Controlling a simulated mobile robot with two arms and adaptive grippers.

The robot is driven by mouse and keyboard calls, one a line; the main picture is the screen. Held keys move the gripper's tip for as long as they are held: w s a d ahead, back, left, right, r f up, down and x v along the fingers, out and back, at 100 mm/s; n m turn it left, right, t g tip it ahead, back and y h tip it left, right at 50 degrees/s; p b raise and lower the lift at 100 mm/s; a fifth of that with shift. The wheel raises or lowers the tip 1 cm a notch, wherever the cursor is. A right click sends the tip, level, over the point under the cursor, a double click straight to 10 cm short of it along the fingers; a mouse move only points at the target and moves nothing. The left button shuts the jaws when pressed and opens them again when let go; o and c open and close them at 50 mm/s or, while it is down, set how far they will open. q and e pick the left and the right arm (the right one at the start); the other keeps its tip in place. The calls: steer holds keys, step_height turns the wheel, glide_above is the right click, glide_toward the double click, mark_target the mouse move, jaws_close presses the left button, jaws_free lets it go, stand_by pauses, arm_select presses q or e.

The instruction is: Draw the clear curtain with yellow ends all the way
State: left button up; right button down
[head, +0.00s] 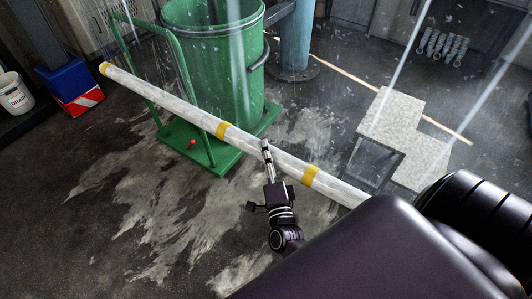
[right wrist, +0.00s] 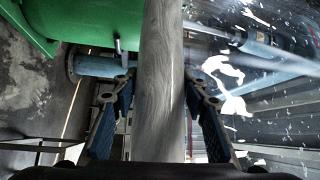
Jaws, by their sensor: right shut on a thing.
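A long pale bar (head: 165,98) with yellow bands runs slantwise from upper left to lower right in the head view. Clear, see-through sheeting (head: 330,70) with white specks and streaks shows above the bar. My right gripper (head: 267,152) is shut on the bar, between two yellow bands. In the right wrist view the bar (right wrist: 162,85) passes upright between the two fingers, and specked clear sheeting (right wrist: 275,70) lies to its right. The bar's lower right end is hidden behind my arm. My left gripper is not in view.
A green bin (head: 210,60) on a green wheeled frame (head: 215,150) stands behind the bar. A blue pillar (head: 296,40) is behind it. A light stepped block (head: 408,135) stands at right. A white bucket (head: 14,95) and a blue-red box (head: 75,85) are at left. The foreground floor is clear.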

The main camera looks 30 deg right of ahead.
steer(key=shift+s+f, duration=0.1)
steer(key=shift+f, duration=0.1)
steer(key=c, duration=1.4)
jaws_free()
steer(key=shift+o, duration=1.3)
steer(key=shift+r, duration=0.15)
steer(key=v, duration=1.2)
